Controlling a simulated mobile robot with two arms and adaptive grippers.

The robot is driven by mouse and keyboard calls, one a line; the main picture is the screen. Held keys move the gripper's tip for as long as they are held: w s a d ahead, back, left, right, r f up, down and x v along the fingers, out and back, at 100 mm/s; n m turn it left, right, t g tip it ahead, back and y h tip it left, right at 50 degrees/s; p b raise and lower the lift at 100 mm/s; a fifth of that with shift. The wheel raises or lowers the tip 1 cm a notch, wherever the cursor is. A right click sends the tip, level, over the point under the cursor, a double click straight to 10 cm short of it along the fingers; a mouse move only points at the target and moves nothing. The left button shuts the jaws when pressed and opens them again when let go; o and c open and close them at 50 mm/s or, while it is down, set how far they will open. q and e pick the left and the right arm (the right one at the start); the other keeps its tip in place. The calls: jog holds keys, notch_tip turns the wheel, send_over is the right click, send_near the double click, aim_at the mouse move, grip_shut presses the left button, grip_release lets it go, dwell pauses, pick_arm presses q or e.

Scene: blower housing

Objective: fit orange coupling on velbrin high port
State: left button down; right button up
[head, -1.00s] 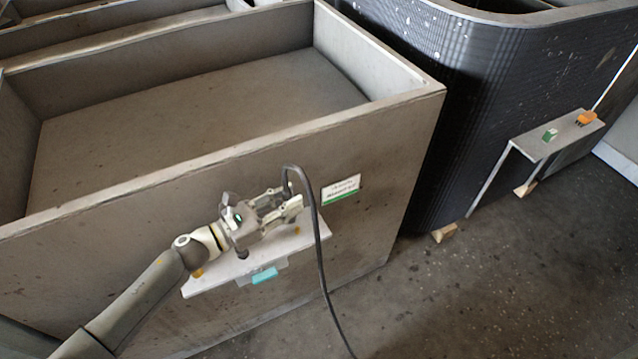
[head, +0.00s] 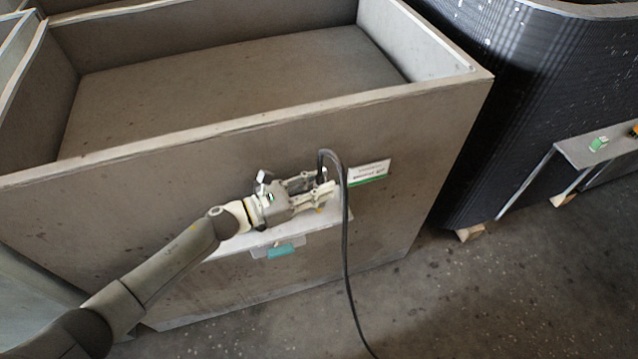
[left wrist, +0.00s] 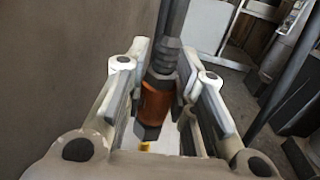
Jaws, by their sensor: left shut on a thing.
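The orange coupling (left wrist: 155,102) sits upright between the fingers of my left gripper (left wrist: 160,90) in the left wrist view, with a dark ribbed sleeve and cable above it. In the head view my left gripper (head: 326,186) is shut on it, above the right part of a pale shelf on the grey housing's front wall. A black cable (head: 346,240) loops up from the gripper and hangs to the floor. The coupling itself is hidden in the head view. I cannot make out the velbrin high port. My right gripper is not in view.
A white and green label (head: 369,172) is on the housing wall (head: 440,160), right of the gripper. A teal tag (head: 281,252) is on the shelf front. A second shelf (head: 575,152) at right carries a green piece (head: 598,144) and an orange piece (head: 634,131).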

pick_arm(q)
jog(key=shift+s+a, duration=0.1)
jog(key=shift+a, duration=0.05)
jog(key=shift+b, duration=0.45)
dwell(0.5)
jog(key=shift+f, duration=0.1)
jog(key=shift+f+b, duration=0.25)
jog(key=shift+b, duration=0.25)
jog(key=shift+f+b, duration=1.15)
jog(key=shift+b, duration=0.2)
jog(key=c, duration=1.1)
grip_release()
jog(key=shift+c, duration=0.2)
jog(key=shift+r, duration=0.1)
